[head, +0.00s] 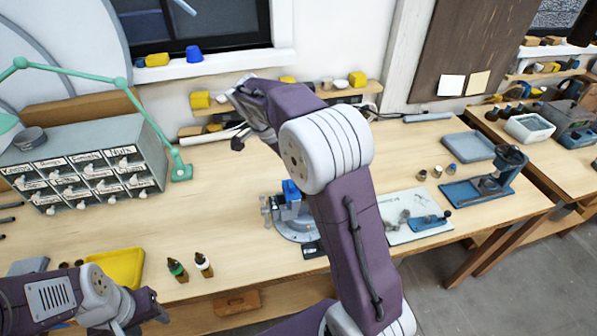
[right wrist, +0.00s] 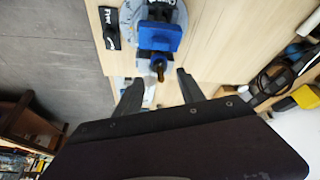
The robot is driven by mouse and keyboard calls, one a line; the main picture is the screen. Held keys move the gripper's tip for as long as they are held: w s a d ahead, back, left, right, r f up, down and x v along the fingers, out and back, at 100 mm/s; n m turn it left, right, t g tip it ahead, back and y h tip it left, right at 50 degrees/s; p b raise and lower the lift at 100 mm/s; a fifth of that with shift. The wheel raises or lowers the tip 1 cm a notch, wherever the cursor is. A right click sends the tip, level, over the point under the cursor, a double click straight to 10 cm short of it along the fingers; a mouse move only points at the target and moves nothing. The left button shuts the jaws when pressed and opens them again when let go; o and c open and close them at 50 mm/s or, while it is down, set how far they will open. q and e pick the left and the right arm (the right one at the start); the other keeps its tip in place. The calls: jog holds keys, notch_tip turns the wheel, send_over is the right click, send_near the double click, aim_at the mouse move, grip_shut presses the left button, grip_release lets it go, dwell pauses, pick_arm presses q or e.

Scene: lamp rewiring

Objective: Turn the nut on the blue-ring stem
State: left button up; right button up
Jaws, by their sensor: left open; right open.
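A blue vise (head: 291,194) on a round grey base stands mid-table, partly behind my right arm. In the right wrist view the vise (right wrist: 158,37) has a small brass-coloured piece (right wrist: 158,70) at its near side. I cannot make out a nut or a blue ring on it. My right gripper (right wrist: 159,88) is open, its fingers either side of that piece in the picture; contact cannot be told. My left gripper (head: 138,314) is open and empty at the lower left, away from the vise. Of several small parts at the right, one has a blue top (head: 452,169).
A drawer cabinet (head: 82,165) and green lamp arm (head: 150,115) stand at the left. A yellow tray (head: 118,267) and two small bottles (head: 203,265) are near the front edge. A white board (head: 400,222) and blue press (head: 485,185) lie right.

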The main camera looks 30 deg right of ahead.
jog(key=v, duration=0.4)
jog(key=shift+d, duration=0.1)
jog(key=s+a+f+n+y+b, duration=0.1)
jog(key=s+a+f+n+y, duration=0.1)
jog(key=s+f+n, duration=0.6)
jog(key=s+a+f+n+t+y, duration=0.1)
jog(key=s+a+f+n+y, duration=0.2)
jog(key=s+f+n, duration=0.5)
notch_tip(320, 180, down, 2)
jog(key=shift+s+a+f+b, duration=0.1)
jog(key=shift+s+a+b, duration=0.25)
jog(key=shift+s+a, duration=0.55)
